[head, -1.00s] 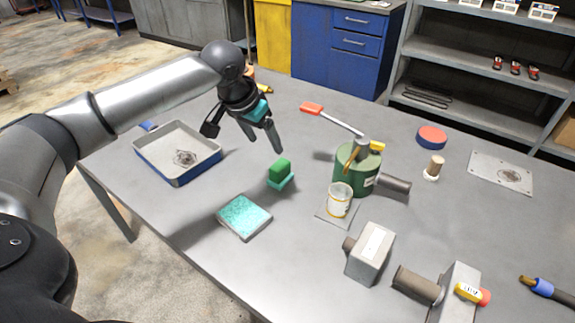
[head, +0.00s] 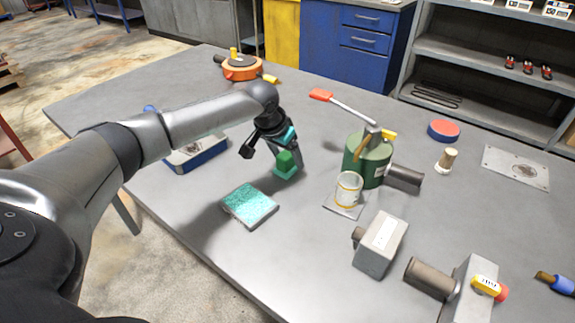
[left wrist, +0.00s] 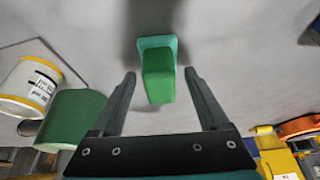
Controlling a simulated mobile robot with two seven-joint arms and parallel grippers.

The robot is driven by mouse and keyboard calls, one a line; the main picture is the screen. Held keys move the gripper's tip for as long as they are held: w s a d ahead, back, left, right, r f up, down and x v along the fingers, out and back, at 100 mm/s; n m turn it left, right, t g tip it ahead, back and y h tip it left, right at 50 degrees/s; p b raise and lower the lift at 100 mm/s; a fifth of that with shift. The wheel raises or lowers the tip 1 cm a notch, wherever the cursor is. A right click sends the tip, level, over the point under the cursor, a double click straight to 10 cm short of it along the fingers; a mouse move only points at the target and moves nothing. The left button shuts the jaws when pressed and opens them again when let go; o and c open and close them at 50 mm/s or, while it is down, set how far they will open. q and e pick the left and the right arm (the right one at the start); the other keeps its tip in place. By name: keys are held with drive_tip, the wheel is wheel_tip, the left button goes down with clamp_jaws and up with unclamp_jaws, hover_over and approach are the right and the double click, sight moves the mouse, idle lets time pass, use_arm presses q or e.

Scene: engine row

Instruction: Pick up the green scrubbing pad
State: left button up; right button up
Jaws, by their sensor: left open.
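The green scrubbing pad (head: 286,163) is a small green block with a teal base, standing on the grey table. My left gripper (head: 284,150) is over it, reaching down from above. In the left wrist view the pad (left wrist: 159,85) lies in line with the gap between the open fingers (left wrist: 160,75), with a visible space on each side. I cannot tell how far down its sides the fingertips reach. The fingers partly hide the pad in the head view. My right gripper is not in view.
A grey slab with a speckled teal top (head: 250,204) lies in front of the pad. A green can (head: 367,158) and a white cup (head: 348,190) stand to the right. A blue-rimmed tray (head: 199,157) is left, partly behind my arm.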

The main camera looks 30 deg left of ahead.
use_arm(q)
drive_tip(key=shift+w+f, duration=0.15)
drive_tip(key=shift+f, duration=0.15)
clamp_jaws()
idle(0.5)
